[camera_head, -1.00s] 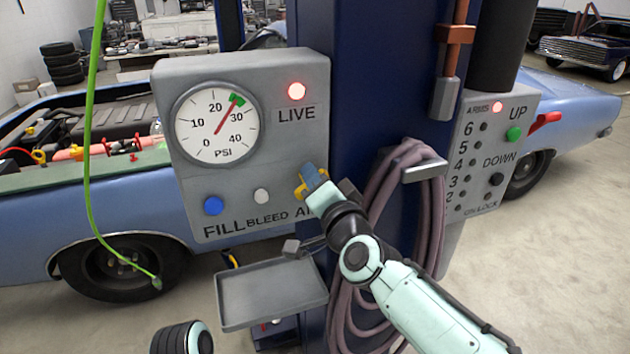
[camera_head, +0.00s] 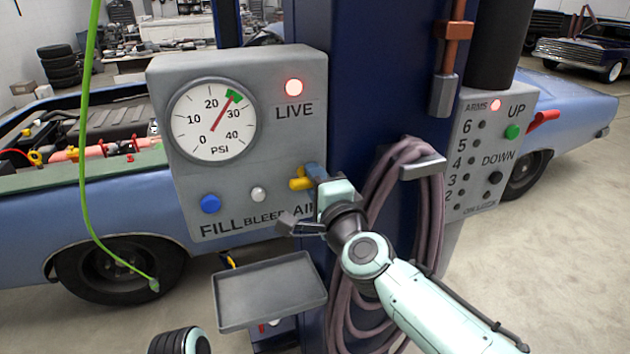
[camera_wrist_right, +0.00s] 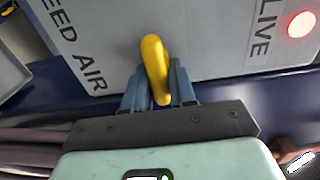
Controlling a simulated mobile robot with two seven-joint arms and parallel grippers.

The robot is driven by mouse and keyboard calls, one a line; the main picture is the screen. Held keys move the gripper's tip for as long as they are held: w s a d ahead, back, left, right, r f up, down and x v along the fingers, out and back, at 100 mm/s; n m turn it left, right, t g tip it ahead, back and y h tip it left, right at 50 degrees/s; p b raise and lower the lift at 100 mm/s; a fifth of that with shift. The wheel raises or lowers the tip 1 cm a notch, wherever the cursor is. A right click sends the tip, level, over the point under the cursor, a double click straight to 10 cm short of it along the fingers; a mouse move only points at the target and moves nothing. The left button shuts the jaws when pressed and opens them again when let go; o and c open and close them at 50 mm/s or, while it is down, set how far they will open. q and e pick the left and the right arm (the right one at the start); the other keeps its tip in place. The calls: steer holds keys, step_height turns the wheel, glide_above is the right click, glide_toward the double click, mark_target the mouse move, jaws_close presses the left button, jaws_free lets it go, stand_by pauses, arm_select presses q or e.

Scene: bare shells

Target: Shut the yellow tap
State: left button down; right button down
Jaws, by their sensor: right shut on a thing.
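The yellow tap (camera_head: 301,183) sits at the lower right of the grey gauge panel, above the word AIR. In the head view its handle lies roughly level. My right gripper (camera_head: 312,172) is at the tap, its blue fingers shut on the handle. The right wrist view shows the yellow handle (camera_wrist_right: 154,68) between the two blue fingers (camera_wrist_right: 158,90). The tap's stem is hidden from me. My left gripper does not show; only a dark and pale rounded part of mine is at the bottom edge of the head view.
The grey panel (camera_head: 270,120) has a PSI gauge (camera_head: 212,118), a lit red LIVE lamp (camera_head: 294,87), a blue FILL button (camera_head: 210,203) and a white BLEED button (camera_head: 258,194). A grey tray (camera_head: 270,290) is below. A coiled hose (camera_head: 390,190) hangs close right of my wrist.

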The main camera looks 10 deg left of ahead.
stand_by(0.4)
steer(key=c, duration=0.9)
jaws_free()
steer(key=b+v, duration=0.1)
steer(key=v, duration=1.2)
steer(key=shift+s+d, duration=0.15)
